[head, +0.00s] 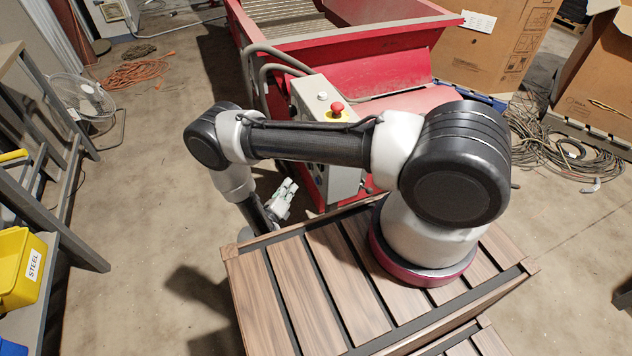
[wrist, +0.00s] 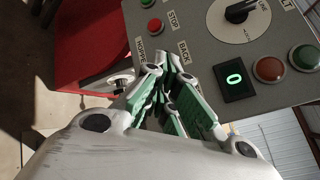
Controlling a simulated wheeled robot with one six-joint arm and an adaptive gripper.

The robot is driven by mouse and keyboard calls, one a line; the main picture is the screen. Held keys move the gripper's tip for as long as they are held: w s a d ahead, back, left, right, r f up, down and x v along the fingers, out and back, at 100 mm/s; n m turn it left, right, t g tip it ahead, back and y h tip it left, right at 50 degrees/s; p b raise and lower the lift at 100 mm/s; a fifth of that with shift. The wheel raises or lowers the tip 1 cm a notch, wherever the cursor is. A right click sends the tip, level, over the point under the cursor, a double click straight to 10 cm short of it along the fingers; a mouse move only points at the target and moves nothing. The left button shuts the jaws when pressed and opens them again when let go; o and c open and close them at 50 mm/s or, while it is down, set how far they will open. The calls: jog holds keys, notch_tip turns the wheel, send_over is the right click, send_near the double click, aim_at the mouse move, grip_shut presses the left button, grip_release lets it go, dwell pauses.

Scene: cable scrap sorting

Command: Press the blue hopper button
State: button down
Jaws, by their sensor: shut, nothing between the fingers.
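A grey control box (head: 345,180) stands beside the red hopper machine, and its panel (wrist: 205,45) fills the upper part of the wrist view. The panel carries HOPPER, STOP and BACK labels. No blue button shows in either view; the panel area below the HOPPER label is partly hidden behind my fingers. My gripper (wrist: 165,68) is shut and empty, its fingertips in front of the panel by the HOPPER and BACK labels. I cannot tell whether they touch it. In the head view my gripper (head: 287,192) is beside the box's left side.
The panel also has a red stop button (wrist: 155,26), a green button (wrist: 147,3), a black knob (wrist: 240,11), a display reading 0 (wrist: 235,78), and red (wrist: 268,69) and green (wrist: 304,57) lamps. A red emergency button (head: 337,107) tops the box. A yellow STEEL bin (head: 22,268) is left.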

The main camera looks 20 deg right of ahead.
jog(key=shift+d, duration=2.75)
jog(key=shift+d, duration=0.1)
jog(key=shift+d, duration=0.3)
jog(key=shift+d, duration=0.45)
jog(key=shift+a, duration=0.85)
jog(key=shift+a, duration=2.5)
